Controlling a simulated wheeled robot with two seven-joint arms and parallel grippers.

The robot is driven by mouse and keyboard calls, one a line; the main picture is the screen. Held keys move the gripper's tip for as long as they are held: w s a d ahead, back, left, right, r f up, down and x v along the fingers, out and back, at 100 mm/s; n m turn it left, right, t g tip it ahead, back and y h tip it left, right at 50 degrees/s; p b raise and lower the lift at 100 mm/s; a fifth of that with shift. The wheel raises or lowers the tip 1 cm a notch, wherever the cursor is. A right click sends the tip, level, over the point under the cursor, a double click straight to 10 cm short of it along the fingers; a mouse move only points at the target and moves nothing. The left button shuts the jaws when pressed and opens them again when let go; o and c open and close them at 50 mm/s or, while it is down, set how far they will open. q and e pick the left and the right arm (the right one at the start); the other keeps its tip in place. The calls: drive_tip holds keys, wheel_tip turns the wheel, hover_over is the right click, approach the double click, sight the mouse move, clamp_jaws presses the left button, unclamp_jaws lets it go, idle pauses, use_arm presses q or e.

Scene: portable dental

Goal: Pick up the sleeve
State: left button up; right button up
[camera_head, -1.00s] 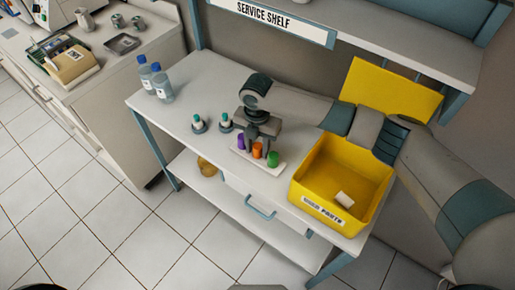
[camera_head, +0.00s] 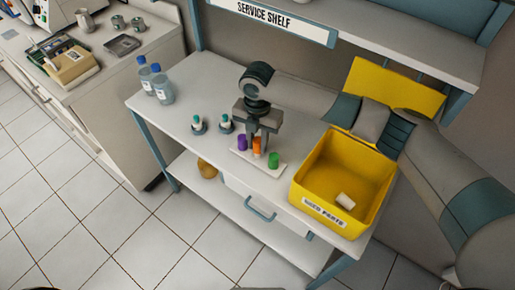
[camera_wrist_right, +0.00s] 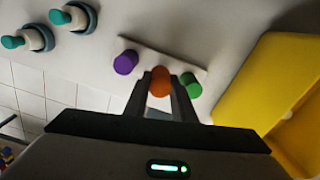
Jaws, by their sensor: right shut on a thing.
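Three coloured sleeve-like cylinders stand in a row at a white rack: a purple one (camera_head: 242,142), an orange one (camera_head: 257,147) and a green one (camera_head: 274,159). The white rack (camera_head: 240,156) lies on the workbench. My right gripper (camera_head: 260,138) points down at the row and is shut on the orange cylinder, which also shows between its fingers in the right wrist view (camera_wrist_right: 160,80). The purple (camera_wrist_right: 125,62) and green (camera_wrist_right: 191,85) ones stand on either side, close to the fingers. Whether the orange one is clear of the rack, I cannot tell. My left gripper is out of view.
A yellow bin (camera_head: 328,212) labelled for used parts stands right of the rack, with a small white piece (camera_head: 345,201) inside. Two teal-topped items (camera_head: 226,123) and two bottles (camera_head: 162,88) stand to the left. The service shelf (camera_head: 400,35) overhangs behind.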

sight(257, 140)
wheel_tip(257, 140, up, 5)
drive_tip(key=shift+r+b, duration=0.2)
drive_tip(key=shift+b, duration=0.5)
drive_tip(key=shift+r, duration=0.7)
drive_tip(key=shift+s+f, duration=0.1)
